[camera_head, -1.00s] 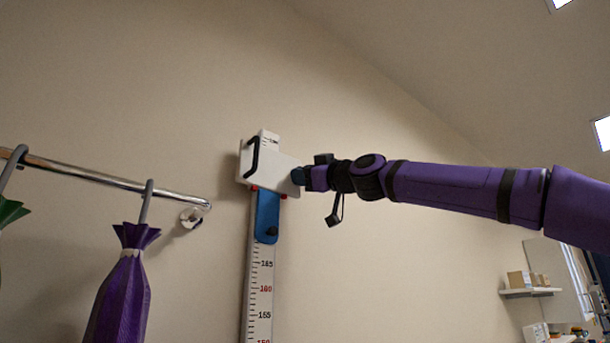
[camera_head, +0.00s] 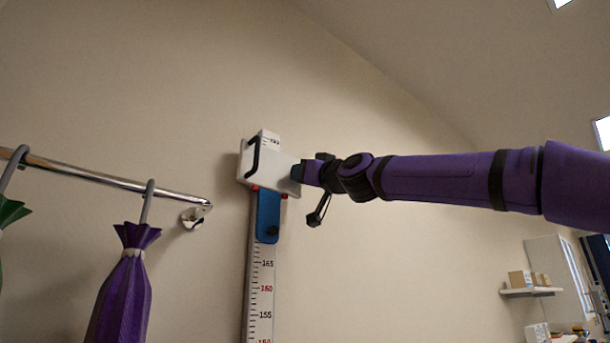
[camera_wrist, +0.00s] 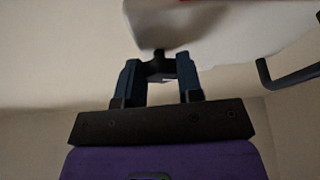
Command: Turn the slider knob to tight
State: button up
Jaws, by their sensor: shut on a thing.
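The white slider block (camera_head: 262,160) sits at the top of the measuring scale on the wall, with a black handle on its front. My gripper (camera_head: 299,172) is at the block's right side. In the wrist view, my gripper (camera_wrist: 158,78) has its two dark blue fingers on either side of a small dark knob (camera_wrist: 158,66), shut on it. The knob sticks out from the underside of the white block in that view (camera_wrist: 215,30). In the head view the knob is hidden by my fingers. No tight or loose marking can be read.
The scale (camera_head: 259,300) runs down the wall below a blue plate (camera_head: 268,212). A metal rail (camera_head: 110,182) at left carries a hanging purple umbrella-like thing (camera_head: 120,290). A shelf with boxes (camera_head: 530,290) is far right. The wall between is clear.

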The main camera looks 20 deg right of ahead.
jog(key=shift+r+m+t+h, duration=0.15)
jog(key=shift+m+h, duration=0.7)
jog(key=shift+m, duration=0.7)
jog(key=shift+f+m+t+h, duration=0.1)
jog(key=shift+m+h, duration=0.7)
jog(key=shift+m, duration=0.7)
jog(key=shift+r+m+t+h, duration=0.15)
jog(key=shift+m+h, duration=0.7)
jog(key=shift+m, duration=0.7)
jog(key=shift+s+a+m+g+h, duration=0.1)
jog(key=shift+m+g+h, duration=0.3)
jog(key=shift+m, duration=1.05)
jog(key=shift+w+a+m+g+h, duration=0.15)
jog(key=shift+m+h, duration=0.6)
jog(key=shift+m, duration=0.65)
jog(key=shift+s+a+m+g+h, duration=0.2)
jog(key=shift+m+h, duration=0.35)
jog(key=shift+m, duration=0.9)
jog(key=o, duration=0.9)
jog(key=shift+d, duration=0.15)
jog(key=shift+d+v, duration=0.2)
jog(key=shift+v, duration=5.2)
jog(key=shift+a, duration=0.15)
